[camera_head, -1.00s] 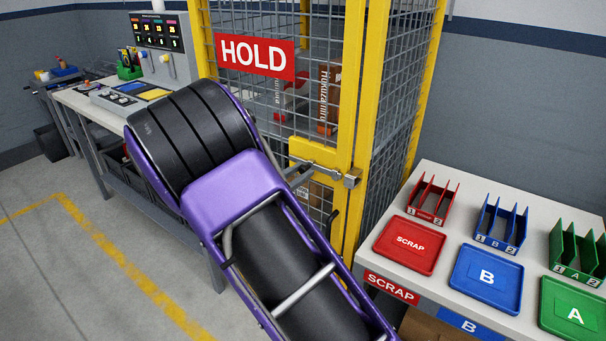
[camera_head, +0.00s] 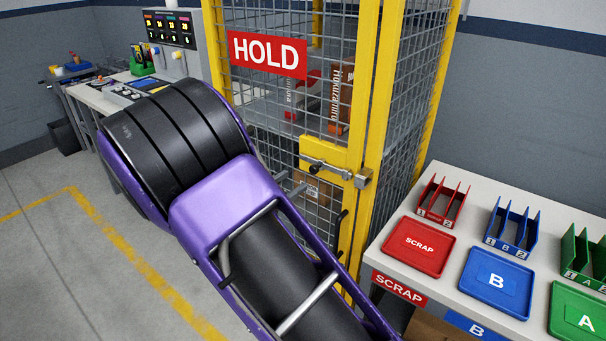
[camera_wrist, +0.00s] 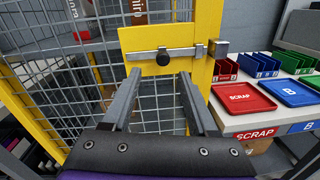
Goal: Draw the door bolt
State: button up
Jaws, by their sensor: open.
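The door bolt (camera_head: 335,171) is a grey horizontal rod on a yellow plate of the cage door. In the wrist view the bolt (camera_wrist: 185,53) spans the plate and its right end meets a grey keeper (camera_wrist: 218,48) on the yellow post. A round black knob (camera_wrist: 162,58) sits on the rod. My gripper (camera_wrist: 159,74) is open and empty, its two grey fingers pointing at the bolt, with the knob between their tips in the picture. Whether the tips reach around the knob cannot be told. In the head view my gripper (camera_head: 290,184) shows below and left of the bolt.
The mesh cage door carries a red HOLD sign (camera_head: 267,55) and a dark handle (camera_head: 338,222) below the bolt. At right a table (camera_head: 440,282) holds red, blue and green trays and racks. A console bench (camera_head: 90,97) stands at left. The floor at lower left is clear.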

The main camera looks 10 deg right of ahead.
jog(key=v, duration=1)
jog(key=shift+a, duration=0.15)
jog(key=shift+s+r, duration=0.1)
